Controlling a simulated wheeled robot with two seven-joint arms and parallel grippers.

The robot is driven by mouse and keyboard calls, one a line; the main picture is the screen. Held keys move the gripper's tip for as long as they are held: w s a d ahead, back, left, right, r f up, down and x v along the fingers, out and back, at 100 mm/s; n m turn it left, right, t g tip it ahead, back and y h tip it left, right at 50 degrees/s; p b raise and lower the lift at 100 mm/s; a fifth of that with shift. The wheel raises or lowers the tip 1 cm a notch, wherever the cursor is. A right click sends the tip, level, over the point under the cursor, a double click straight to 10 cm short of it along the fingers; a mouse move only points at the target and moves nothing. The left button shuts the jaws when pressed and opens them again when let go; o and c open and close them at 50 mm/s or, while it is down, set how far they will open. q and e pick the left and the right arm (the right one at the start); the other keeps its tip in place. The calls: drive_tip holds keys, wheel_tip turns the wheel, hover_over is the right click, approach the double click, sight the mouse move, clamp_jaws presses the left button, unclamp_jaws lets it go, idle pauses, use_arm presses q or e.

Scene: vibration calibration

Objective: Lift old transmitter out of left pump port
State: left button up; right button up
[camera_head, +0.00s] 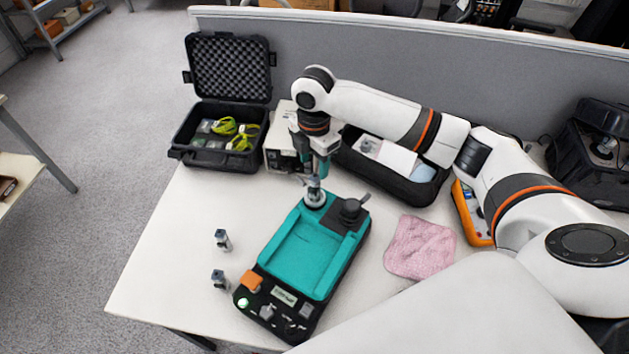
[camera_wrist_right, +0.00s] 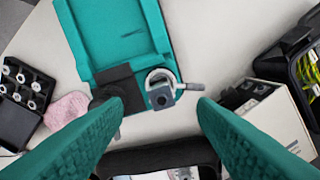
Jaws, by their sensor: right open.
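The teal calibrator (camera_head: 312,245) lies on the white table. At its far end, the old transmitter (camera_head: 314,190) stands upright in the left port, and a black cap-like part covers the other port (camera_head: 352,211). My right gripper (camera_head: 313,176) points down just above the transmitter, open and empty. In the right wrist view, the transmitter's dark square top (camera_wrist_right: 161,97) and a silver side fitting lie between the spread teal fingers (camera_wrist_right: 160,105), apart from both. My left gripper is not in view.
Two small grey fittings (camera_head: 222,240) (camera_head: 219,280) stand left of the calibrator. A pink cloth (camera_head: 420,247) lies to its right. An open black case (camera_head: 220,150), a white box (camera_head: 283,150) and a black tray (camera_head: 410,190) stand behind. The table's left front is clear.

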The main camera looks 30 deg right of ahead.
sight(315, 176)
wheel_tip(315, 176, down, 2)
drive_tip(key=shift+s+f, duration=0.1)
drive_tip(key=shift+f, duration=0.05)
drive_tip(key=shift+f+p, duration=0.4)
drive_tip(key=shift+f, duration=0.2)
wheel_tip(315, 176, down, 4)
drive_tip(key=shift+d+r+p, duration=0.15)
drive_tip(key=shift+r+p, duration=0.05)
drive_tip(key=shift+p, duration=0.35)
drive_tip(key=shift+f, duration=0.5)
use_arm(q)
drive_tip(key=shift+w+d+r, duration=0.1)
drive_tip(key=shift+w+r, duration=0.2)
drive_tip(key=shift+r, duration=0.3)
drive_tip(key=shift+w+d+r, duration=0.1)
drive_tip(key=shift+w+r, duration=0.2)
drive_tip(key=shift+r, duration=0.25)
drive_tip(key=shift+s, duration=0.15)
use_arm(e)
clamp_jaws()
